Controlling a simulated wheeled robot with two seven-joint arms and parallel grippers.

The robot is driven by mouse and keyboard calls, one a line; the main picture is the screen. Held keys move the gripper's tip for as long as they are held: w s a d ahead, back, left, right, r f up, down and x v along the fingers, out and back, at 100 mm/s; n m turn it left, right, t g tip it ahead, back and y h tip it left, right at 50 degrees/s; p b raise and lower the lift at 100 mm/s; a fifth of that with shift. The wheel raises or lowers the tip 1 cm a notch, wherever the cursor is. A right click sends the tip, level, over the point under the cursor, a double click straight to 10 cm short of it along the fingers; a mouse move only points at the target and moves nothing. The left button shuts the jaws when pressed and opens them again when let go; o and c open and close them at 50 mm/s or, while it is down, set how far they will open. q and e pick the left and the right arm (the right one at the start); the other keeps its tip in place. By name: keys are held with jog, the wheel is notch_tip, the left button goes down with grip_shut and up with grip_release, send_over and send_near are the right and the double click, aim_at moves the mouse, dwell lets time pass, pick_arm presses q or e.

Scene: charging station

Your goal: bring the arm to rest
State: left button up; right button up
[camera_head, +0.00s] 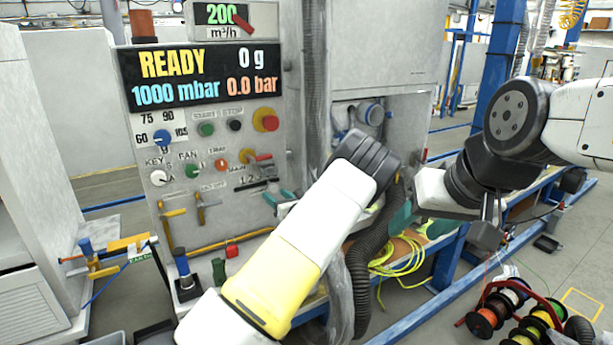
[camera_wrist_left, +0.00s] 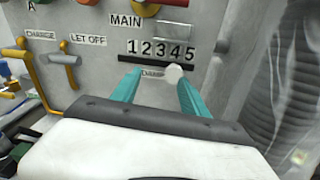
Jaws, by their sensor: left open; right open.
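My left gripper (camera_head: 279,196) is in front of the lower right part of the grey control panel (camera_head: 225,215). Its two teal fingers also show in the left wrist view (camera_wrist_left: 157,92), spread apart below the counter marked 12345 (camera_wrist_left: 161,50). A pale round knob (camera_wrist_left: 174,74) shows between the fingertips in that view; I cannot tell whether either finger touches it. My left forearm crosses the lower middle of the head view. My right gripper (camera_head: 421,225) is at the right, by the bench, with its teal fingers apart and partly hidden behind the dark hose.
The panel's display (camera_head: 200,75) reads READY, 0 g, 1000 mbar and 0.0 bar. A dark corrugated hose (camera_head: 360,285) hangs beside my left forearm. Yellow cable (camera_head: 392,258) lies on the bench. Cable reels (camera_head: 500,310) stand on the floor at the lower right.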

pick_arm(q)
jog(key=s+a+r+n+g+y, duration=0.2)
jog(key=s+a+r+n+g, duration=0.35)
jog(key=s+a+n, duration=0.3)
jog(key=s+a+r+n+g+h, duration=0.1)
jog(key=s+r+n+g+h, duration=0.15)
jog(key=s+n, duration=0.3)
jog(key=s+a+r+n+g+h, duration=0.1)
jog(key=s+a+n+g+h, duration=0.2)
jog(key=s, duration=0.4)
jog(key=s+d+r+n+t+h, duration=0.1)
jog(key=s+d+r+n+h, duration=0.2)
jog(key=s, duration=0.4)
jog(key=s+d+r+n+t+h, duration=0.1)
jog(key=s+d+r+n+h, duration=0.2)
jog(key=s+d+r+n, duration=0.2)
jog(key=s+d+r+n+t+h, duration=0.1)
jog(key=s+d+r+n+h, duration=0.2)
jog(key=s+d, duration=0.4)
jog(key=s+r, duration=0.1)
jog(key=s, duration=0.3)
jog(key=shift+s+d+n+t+h, duration=0.25)
jog(key=shift+d+n+t+h, duration=0.05)
jog(key=shift+d+n+h, duration=0.1)
